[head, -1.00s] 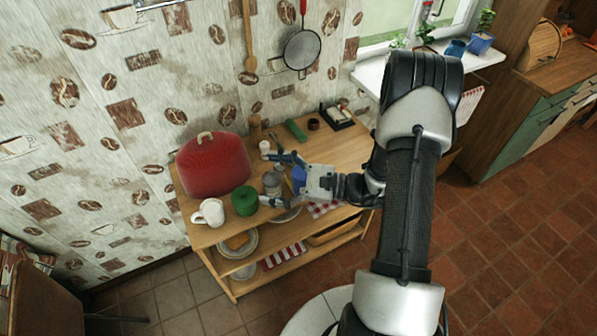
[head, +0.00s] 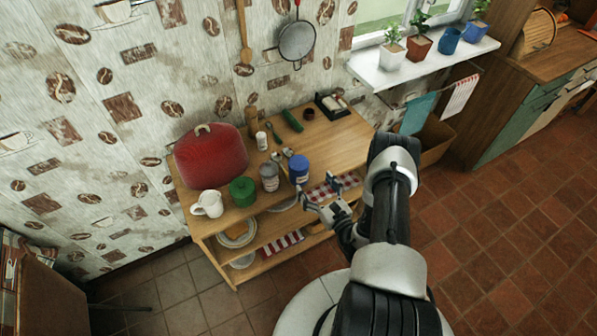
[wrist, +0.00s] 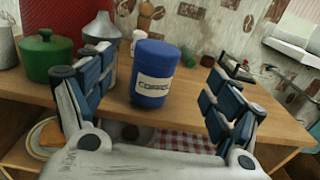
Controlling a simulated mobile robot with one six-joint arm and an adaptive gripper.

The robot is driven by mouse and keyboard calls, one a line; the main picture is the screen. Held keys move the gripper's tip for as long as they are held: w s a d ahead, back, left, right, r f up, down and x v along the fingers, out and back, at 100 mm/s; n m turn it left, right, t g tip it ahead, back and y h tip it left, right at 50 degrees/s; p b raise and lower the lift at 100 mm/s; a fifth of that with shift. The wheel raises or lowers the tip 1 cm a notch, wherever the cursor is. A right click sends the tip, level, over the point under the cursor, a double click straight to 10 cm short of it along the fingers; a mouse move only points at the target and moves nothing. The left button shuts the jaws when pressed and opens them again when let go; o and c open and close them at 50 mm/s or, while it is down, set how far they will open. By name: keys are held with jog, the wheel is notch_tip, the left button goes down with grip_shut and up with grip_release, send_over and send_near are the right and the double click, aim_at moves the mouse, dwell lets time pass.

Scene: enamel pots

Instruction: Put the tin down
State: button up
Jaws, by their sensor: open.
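The blue tin (head: 299,171) with a pale label reading COFFEE stands upright on the wooden table top, near its front edge. In the wrist view the tin (wrist: 154,76) is ahead of the gap between my fingers, with nothing touching it. My gripper (head: 319,189) is open and empty, just off the front edge of the table, to the right of the tin and nearer to me. Both fingers (wrist: 152,88) show spread wide in the wrist view.
Left of the tin stand a grey canister (head: 269,178), a green lidded pot (head: 242,191), a white mug (head: 209,204) and a red bread box (head: 211,156). A white shaker (head: 261,141) stands behind.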

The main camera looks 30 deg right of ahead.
send_near(294, 157)
jog(key=shift+w+d+f+b, duration=0.1)
jog(key=shift+w+b, duration=0.05)
jog(key=shift+w, duration=0.45)
jog(key=shift+w+d+f+b, duration=0.1)
jog(key=shift+w+d+b, duration=0.05)
jog(key=shift+w, duration=0.45)
jog(key=w, duration=0.3)
jog(key=w+b, duration=0.1)
jog(key=w, duration=0.1)
jog(key=shift+a+f, duration=0.2)
jog(key=shift+f, duration=0.1)
jog(key=shift+c, duration=0.6)
jog(key=c, duration=1.3)
jog(key=shift+r, duration=0.1)
